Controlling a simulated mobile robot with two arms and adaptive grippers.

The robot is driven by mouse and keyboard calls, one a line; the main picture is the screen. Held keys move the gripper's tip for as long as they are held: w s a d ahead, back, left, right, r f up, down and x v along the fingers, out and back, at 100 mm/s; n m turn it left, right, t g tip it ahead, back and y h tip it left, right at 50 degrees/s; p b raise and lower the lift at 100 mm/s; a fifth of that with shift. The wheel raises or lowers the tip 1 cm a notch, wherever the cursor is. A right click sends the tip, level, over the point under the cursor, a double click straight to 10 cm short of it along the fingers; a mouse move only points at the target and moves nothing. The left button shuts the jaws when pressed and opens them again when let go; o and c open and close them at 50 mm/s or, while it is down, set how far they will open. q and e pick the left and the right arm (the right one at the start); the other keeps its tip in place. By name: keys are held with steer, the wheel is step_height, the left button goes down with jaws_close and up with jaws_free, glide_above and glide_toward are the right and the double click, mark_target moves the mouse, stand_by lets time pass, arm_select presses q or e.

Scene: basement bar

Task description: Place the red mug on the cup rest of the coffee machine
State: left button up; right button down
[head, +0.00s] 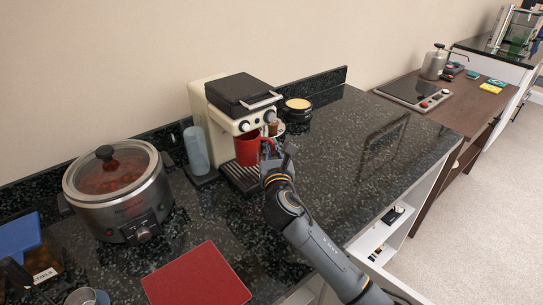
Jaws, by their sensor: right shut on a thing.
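The red mug (247,149) is at the front of the cream coffee machine (215,103), under its brew head. It looks upright. The machine's dark slatted cup rest (243,177) is just below it. I cannot tell whether the mug's base touches the cup rest. My right gripper (271,150) reaches in from the right and is shut on the mug at its right side. The gripper's fingers are partly hidden and small in view.
A slow cooker (118,193) and a blue-grey bottle (196,150) stand left of the machine. A red board (197,276) lies in front. A round tin (298,107) stands behind my gripper. The speckled black counter (345,130) is clear at right.

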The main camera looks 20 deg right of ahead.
step_height(320, 180, down, 4)
steer(key=shift+r+b, duration=0.25)
steer(key=shift+b, duration=0.05)
steer(key=shift+w, duration=0.1)
arm_select(q)
steer(key=shift+s+f, duration=0.35)
steer(key=shift+s, duration=0.4)
arm_select(e)
steer(key=shift+f, duration=0.1)
steer(key=c, duration=1.4)
jaws_free()
steer(key=shift+f, duration=0.1)
steer(key=shift+c, duration=0.2)
